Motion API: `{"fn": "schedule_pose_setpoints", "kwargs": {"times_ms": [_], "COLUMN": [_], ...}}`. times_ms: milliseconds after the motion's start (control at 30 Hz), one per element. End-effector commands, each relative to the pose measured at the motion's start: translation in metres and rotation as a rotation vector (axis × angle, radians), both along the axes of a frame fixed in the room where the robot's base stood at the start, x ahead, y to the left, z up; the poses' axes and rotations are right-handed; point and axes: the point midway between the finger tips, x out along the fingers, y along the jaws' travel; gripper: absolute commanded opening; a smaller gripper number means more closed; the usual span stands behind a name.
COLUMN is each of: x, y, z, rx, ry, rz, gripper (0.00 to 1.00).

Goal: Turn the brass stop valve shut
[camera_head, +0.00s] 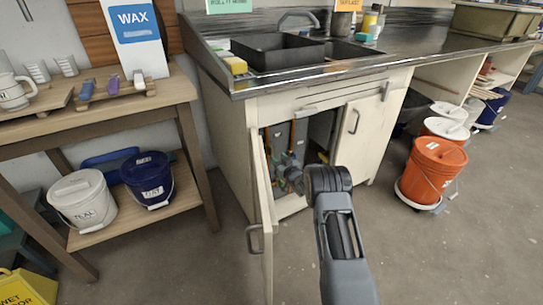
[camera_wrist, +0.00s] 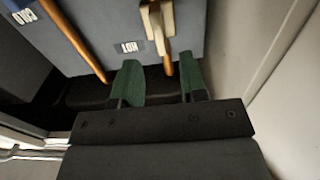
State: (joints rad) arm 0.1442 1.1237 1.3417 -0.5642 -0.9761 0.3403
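The brass stop valve (camera_wrist: 158,24) shows at the top of the wrist view, with a pale brass lever or body on a copper pipe (camera_wrist: 168,62). It is in front of a grey-blue panel (camera_wrist: 100,35) with an inverted HOT label beside it. My gripper (camera_wrist: 160,84) has two green-padded fingers set apart, with nothing held between them. The valve lies beyond the fingertips, roughly in line with the gap; I see no contact. In the head view my gripper (camera_head: 287,172) reaches into the open sink cabinet (camera_head: 240,130), and the valve cannot be made out there.
The open cabinet door (camera_head: 264,225) stands close left of my arm. The right door (camera_head: 358,130) is ajar or shut; I cannot tell. A second copper pipe (camera_wrist: 75,40) runs by the COLD label. An orange bucket (camera_head: 432,172) stands right. The floor between is clear.

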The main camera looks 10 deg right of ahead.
Motion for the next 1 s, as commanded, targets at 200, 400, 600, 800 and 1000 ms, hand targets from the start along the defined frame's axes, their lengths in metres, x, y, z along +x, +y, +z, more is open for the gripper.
{"fn": "schedule_pose_setpoints", "kwargs": {"times_ms": [200,400,600,800,1000], "x": [0.032,0.049,0.057,0.059,0.058], "y": [0.011,0.016,0.019,0.019,0.019], "z": [-0.002,-0.002,0.0,0.0,0.0], "rx": [0.001,-0.001,0.001,0.001,0.001], "ry": [-0.002,0.0,0.0,0.001,0.001], "rz": [0.0,0.001,-0.001,-0.001,-0.001], "gripper": [0.39,0.39,0.39,0.39,0.36]}}
